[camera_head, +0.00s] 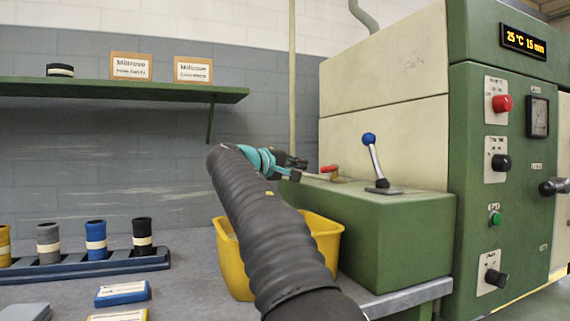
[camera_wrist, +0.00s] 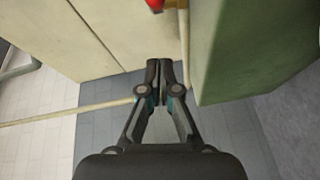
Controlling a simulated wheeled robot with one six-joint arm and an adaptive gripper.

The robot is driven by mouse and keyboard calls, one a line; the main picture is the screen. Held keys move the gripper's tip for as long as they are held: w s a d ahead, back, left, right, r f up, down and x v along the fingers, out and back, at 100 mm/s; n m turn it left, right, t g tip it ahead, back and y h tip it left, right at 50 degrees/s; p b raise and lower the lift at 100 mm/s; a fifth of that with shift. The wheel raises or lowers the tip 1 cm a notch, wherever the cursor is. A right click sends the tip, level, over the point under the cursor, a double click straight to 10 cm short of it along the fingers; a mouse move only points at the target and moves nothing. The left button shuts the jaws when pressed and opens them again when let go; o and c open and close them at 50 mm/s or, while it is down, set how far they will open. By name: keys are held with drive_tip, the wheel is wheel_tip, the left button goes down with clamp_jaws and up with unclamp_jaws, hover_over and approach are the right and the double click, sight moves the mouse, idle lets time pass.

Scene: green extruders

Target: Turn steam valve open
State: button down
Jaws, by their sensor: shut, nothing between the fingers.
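A small valve with a red handle (camera_head: 329,169) and a brass-coloured body sits on top of the green machine block, at its back left. A bit of red, probably the same handle (camera_wrist: 155,5), shows at the top edge of the wrist view. My gripper (camera_head: 298,163) is just left of the valve, at about its height, and looks apart from it. In the wrist view my gripper (camera_wrist: 159,68) has its fingers together with nothing held. The valve's body is not clearly seen in the wrist view, and no label for it can be read.
A blue-knobbed lever (camera_head: 376,160) stands right of the valve on the green block (camera_head: 400,235). A yellow bin (camera_head: 325,232) is below my arm. A thin vertical pipe (camera_head: 292,70) runs behind my gripper. The control panel (camera_head: 505,180) is at the right.

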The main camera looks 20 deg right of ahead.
sight(314, 184)
drive_tip(key=shift+s+d+f+b, duration=0.25)
drive_tip(key=shift+s+d+b, duration=0.1)
drive_tip(key=shift+s+d, duration=0.4)
drive_tip(key=shift+s+d+f+b, duration=0.2)
drive_tip(key=shift+s+d+b, duration=0.25)
drive_tip(key=shift+d, duration=0.45)
drive_tip(key=shift+s+t, duration=0.2)
drive_tip(key=shift+t, duration=0.1)
